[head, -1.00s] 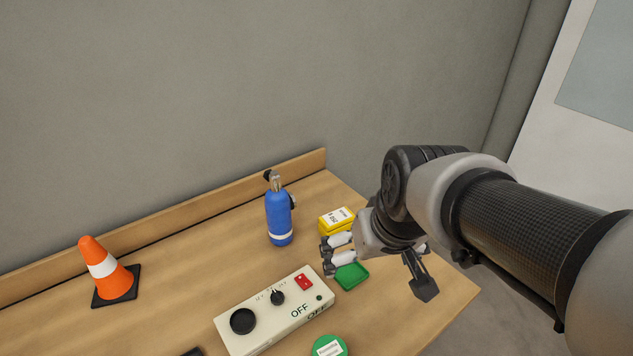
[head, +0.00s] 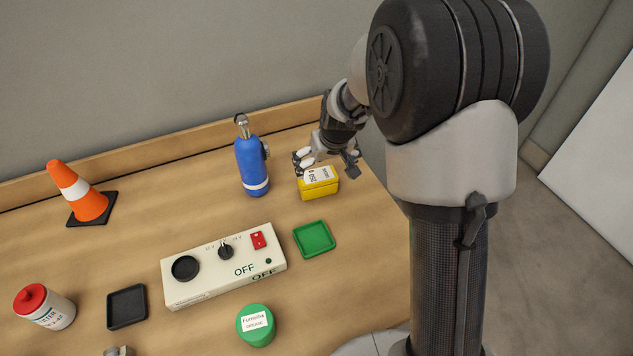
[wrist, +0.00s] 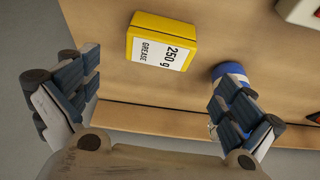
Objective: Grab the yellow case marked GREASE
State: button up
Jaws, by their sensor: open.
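The yellow case (head: 319,188) stands on the table, right of the blue bottle, with a white label on top. In the wrist view the label on the yellow case (wrist: 162,41) reads "250 g GREASE". My gripper (head: 325,165) is at the case's back side, above the table. In the wrist view my gripper (wrist: 158,105) has its fingers spread wide with nothing between them. The case lies ahead of the fingertips, between their lines. Whether a finger touches it cannot be told.
The blue bottle (head: 252,166) stands close to the left; it shows by one finger in the wrist view (wrist: 230,72). A green tray (head: 314,239), a white control box (head: 215,285) marked OFF and a green round tin (head: 256,325) lie nearer. An orange cone (head: 82,192) stands far left.

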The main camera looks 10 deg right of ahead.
aim_at(318, 177)
jog(key=b+x, duration=0.1)
jog(key=x, duration=0.6)
jog(key=shift+w+f+b, duration=0.1)
jog(key=shift+f+b, duration=0.1)
jog(key=shift+b, duration=0.2)
jog(key=b+x, duration=0.2)
jog(key=x, duration=0.3)
jog(key=shift+a, duration=0.1)
jog(key=shift+r, duration=0.1)
jog(key=c, duration=1)
